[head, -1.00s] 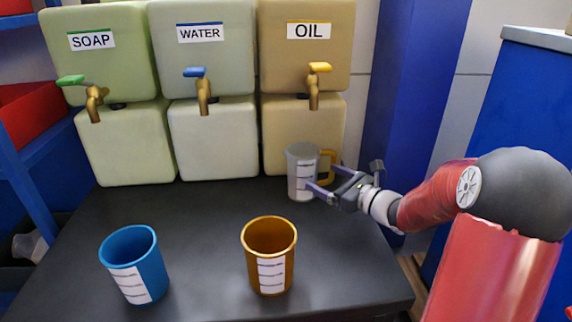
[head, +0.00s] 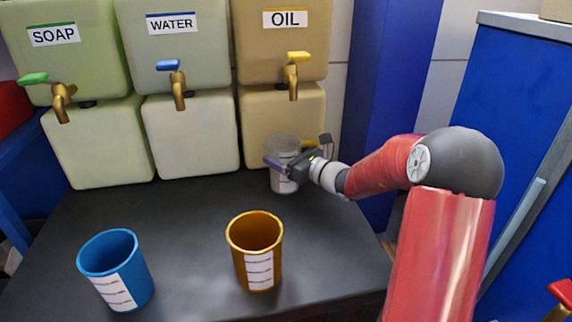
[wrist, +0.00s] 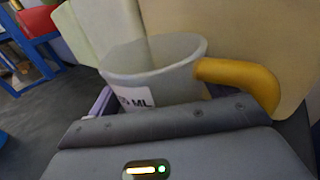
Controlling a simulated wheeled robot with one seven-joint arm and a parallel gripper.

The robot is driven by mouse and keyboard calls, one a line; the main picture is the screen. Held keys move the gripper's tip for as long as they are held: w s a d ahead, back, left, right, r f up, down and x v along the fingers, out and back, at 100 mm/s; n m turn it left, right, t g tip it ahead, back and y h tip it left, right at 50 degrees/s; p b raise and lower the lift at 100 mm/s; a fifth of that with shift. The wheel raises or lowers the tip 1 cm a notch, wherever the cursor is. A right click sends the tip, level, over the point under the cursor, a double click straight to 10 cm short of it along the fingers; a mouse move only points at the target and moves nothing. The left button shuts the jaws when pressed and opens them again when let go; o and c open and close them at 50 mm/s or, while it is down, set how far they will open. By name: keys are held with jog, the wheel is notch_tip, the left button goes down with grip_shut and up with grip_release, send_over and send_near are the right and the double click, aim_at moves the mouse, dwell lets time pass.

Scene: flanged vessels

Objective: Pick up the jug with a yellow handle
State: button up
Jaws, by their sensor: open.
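The jug (head: 284,147) is a pale translucent vessel with a white measuring label. It stands upright on the dark table below the OIL tank's tap.
A blue cup (head: 115,268) and an orange cup (head: 255,245) stand on the front of the black table (head: 190,225). SOAP, WATER and OIL tanks (head: 280,45) with brass taps line the back. A blue column (head: 372,90) rises at the right.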

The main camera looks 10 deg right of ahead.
aim_at(285, 142)
jog(key=c, duration=0.8)
jog(key=shift+r, duration=0.1)
jog(key=shift+s+r, duration=0.2)
jog(key=shift+r, duration=0.2)
notch_tip(285, 142, up, 7)
jog(key=shift+f+p, duration=0.15)
jog(key=shift+p, duration=0.45)
jog(key=s, duration=1.9)
jog(key=shift+s+f, duration=0.3)
jog(key=shift+s, duration=0.05)
jog(key=shift+s, duration=0.1)
